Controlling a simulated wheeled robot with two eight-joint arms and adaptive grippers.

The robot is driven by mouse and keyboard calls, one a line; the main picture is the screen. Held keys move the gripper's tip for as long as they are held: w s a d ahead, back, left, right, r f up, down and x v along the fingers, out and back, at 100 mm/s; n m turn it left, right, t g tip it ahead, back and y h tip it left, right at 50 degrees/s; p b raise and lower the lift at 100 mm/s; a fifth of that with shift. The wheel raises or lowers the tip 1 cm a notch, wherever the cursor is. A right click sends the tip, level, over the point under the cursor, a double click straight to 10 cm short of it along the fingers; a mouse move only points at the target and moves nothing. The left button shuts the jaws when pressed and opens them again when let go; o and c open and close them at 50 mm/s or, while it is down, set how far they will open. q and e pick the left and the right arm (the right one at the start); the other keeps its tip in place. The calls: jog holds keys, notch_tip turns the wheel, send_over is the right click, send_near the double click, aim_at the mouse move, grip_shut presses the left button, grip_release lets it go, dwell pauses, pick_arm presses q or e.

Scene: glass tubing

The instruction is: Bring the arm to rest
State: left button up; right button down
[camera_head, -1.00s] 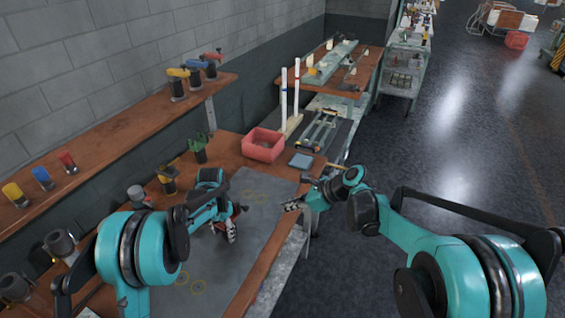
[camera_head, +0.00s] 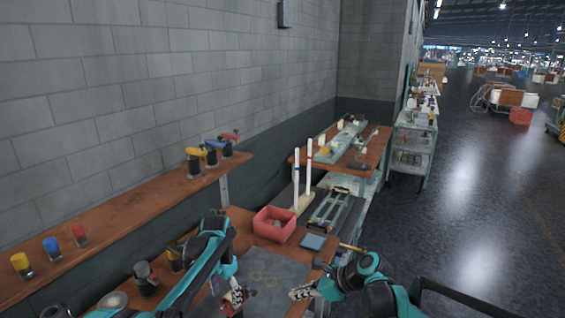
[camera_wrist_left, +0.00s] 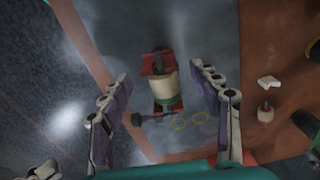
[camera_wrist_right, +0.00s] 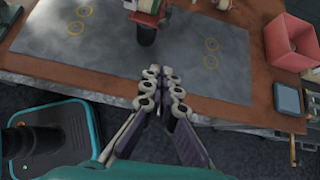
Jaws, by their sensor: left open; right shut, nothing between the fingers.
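My left gripper (camera_head: 228,296) hangs over the grey mat (camera_head: 268,278) on the brown workbench. The left wrist view shows its fingers (camera_wrist_left: 162,78) spread apart. A red, cream and green object with a dark end (camera_wrist_left: 163,88) shows between them in the picture, on or above the mat; contact cannot be told. My right gripper (camera_head: 303,291) is at the mat's right side. In the right wrist view its fingers (camera_wrist_right: 160,85) are together and empty, near the bench's front edge. Part of the red and cream object (camera_wrist_right: 146,18) shows beyond them.
A red bin (camera_head: 274,224) and a blue pad (camera_head: 313,242) lie at the bench's far end. White upright rods (camera_head: 309,168) stand behind. A shelf (camera_head: 120,220) with several coloured-top tools runs along the wall. The floor to the right (camera_head: 470,220) is open.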

pick_arm(q)
jog(key=shift+r, duration=0.4)
jog(key=shift+s+r, duration=0.25)
jog(key=shift+r, duration=0.1)
jog(key=s+r+n+t+b, duration=0.25)
jog(key=s+r, duration=0.35)
jog(key=s, duration=0.6)
jog(key=s+f+n+t+b, duration=0.1)
jog(key=s+f+n+t, duration=0.3)
jog(key=s, duration=1.1)
notch_tip(320, 180, down, 2)
jog(key=shift+a+f+t, duration=0.1)
jog(key=shift+a+t, duration=0.25)
pick_arm(e)
jog(key=s+d+f+n+t+h, duration=0.1)
jog(key=s+d+n+h, duration=0.3)
jog(key=s+n, duration=0.7)
jog(key=s+d+f+n+t+h, duration=0.2)
jog(key=s+d+n+h, duration=0.2)
jog(key=s+d+n, duration=0.5)
jog(key=s+n, duration=0.3)
jog(key=s, duration=0.1)
jog(key=shift+s+h, duration=0.25)
jog(key=shift+h, duration=0.15)
pick_arm(q)
jog(key=shift+w, duration=0.1)
pick_arm(e)
jog(key=shift+d, duration=0.1)
